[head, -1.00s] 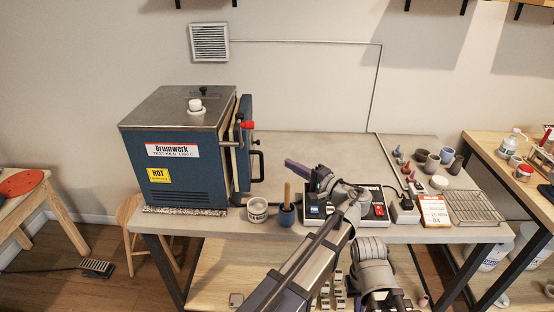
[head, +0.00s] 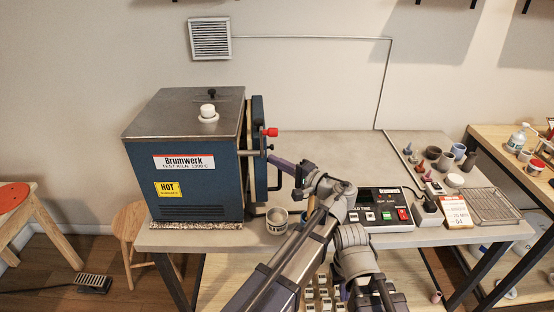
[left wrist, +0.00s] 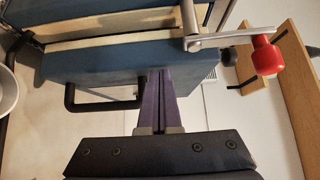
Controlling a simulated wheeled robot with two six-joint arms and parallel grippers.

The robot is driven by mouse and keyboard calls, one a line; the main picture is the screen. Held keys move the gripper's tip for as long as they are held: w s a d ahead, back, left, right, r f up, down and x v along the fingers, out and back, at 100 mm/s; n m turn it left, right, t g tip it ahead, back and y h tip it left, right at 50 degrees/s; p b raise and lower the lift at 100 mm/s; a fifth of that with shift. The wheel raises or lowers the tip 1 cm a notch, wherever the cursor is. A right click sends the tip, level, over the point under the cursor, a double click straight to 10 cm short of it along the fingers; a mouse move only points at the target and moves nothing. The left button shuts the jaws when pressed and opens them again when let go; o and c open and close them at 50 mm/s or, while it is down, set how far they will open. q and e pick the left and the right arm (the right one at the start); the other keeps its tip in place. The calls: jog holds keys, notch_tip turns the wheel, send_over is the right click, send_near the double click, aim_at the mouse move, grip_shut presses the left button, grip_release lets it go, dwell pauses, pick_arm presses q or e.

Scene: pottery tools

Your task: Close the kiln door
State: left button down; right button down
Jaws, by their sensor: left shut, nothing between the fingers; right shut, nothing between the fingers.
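The blue kiln (head: 185,180) stands at the left of the worktop. Its door (head: 259,130) is the thick slab on the right side, nearly parallel to the body. In the left wrist view, cream lining edges with a narrow dark gap show beside the blue door (left wrist: 100,66). A black handle (left wrist: 72,95) and a metal latch with a red knob (left wrist: 265,55) are on it; the knob also shows in the head view (head: 271,132). My left gripper (head: 272,159) is shut and empty, its fingertips at the door's outer face; contact is unclear. My right gripper is not visible.
A white jar (head: 277,218) stands below the door, close to my left arm. A control box (head: 382,210), a card (head: 456,211), a wire rack (head: 490,204) and small pots (head: 433,153) are further right. The worktop behind my gripper is clear.

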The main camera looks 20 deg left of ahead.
pick_arm(q)
jog(key=shift+d, duration=0.15)
jog(key=shift+s+a, duration=0.45)
jog(key=shift+a, duration=0.25)
jog(key=shift+s+a, duration=0.4)
jog(key=shift+a, duration=0.25)
jog(key=shift+w, duration=0.1)
